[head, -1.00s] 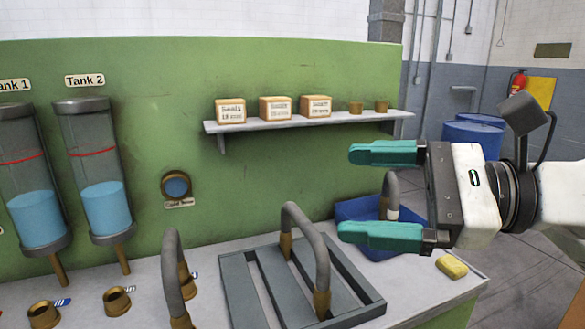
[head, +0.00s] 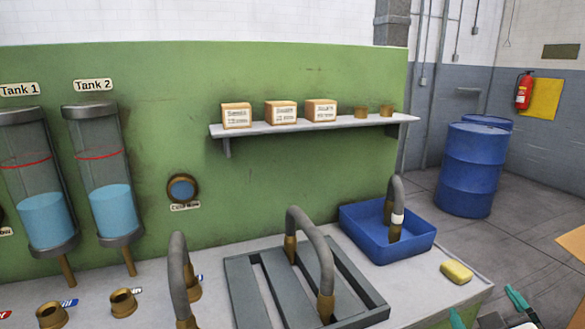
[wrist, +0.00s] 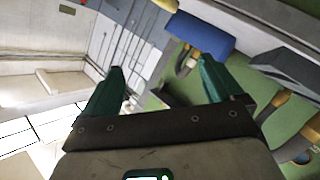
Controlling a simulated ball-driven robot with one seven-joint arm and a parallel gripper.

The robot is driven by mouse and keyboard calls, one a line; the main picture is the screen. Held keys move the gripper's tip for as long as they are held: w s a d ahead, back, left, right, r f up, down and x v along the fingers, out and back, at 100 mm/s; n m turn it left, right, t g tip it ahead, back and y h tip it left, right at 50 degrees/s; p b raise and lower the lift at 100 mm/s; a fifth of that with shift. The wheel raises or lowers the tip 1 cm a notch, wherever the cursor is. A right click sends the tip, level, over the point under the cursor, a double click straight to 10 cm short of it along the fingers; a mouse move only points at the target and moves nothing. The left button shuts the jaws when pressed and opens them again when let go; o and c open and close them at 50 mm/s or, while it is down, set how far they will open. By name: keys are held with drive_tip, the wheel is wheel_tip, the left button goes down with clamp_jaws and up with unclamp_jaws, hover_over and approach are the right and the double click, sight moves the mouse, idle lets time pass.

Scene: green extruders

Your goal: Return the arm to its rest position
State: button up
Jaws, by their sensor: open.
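My gripper (head: 488,305) shows only at the bottom right of the head view, where its green fingertips stand beside the right end of the workbench, low and in front of the yellow sponge. In the wrist view my gripper (wrist: 160,85) has its two green fingers wide apart with nothing between them. The rest of my arm is mostly out of the head view.
A blue bin (head: 385,240) holding a curved grey hose, a yellow sponge (head: 456,272) and a grey slatted rack (head: 255,290) are on the bench. A shelf (head: 330,122) holds boxes. A blue drum (head: 472,170) stands behind on open floor.

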drive_tip(key=s+a+f+m+g+y, duration=0.15)
drive_tip(key=s+f+g, duration=0.25)
drive_tip(key=s+f, duration=0.45)
drive_tip(key=s+a+f+m+g+y, duration=0.15)
drive_tip(key=s+f+g, duration=0.3)
drive_tip(key=f, duration=0.65)
drive_tip(key=s+a+f+g, duration=0.1)
drive_tip(key=s+f, duration=0.3)
drive_tip(key=s, duration=0.4)
drive_tip(key=s+f+m+g+y, duration=0.1)
drive_tip(key=s+f+g, duration=0.3)
drive_tip(key=s, duration=0.3)
drive_tip(key=shift+s+a, duration=0.4)
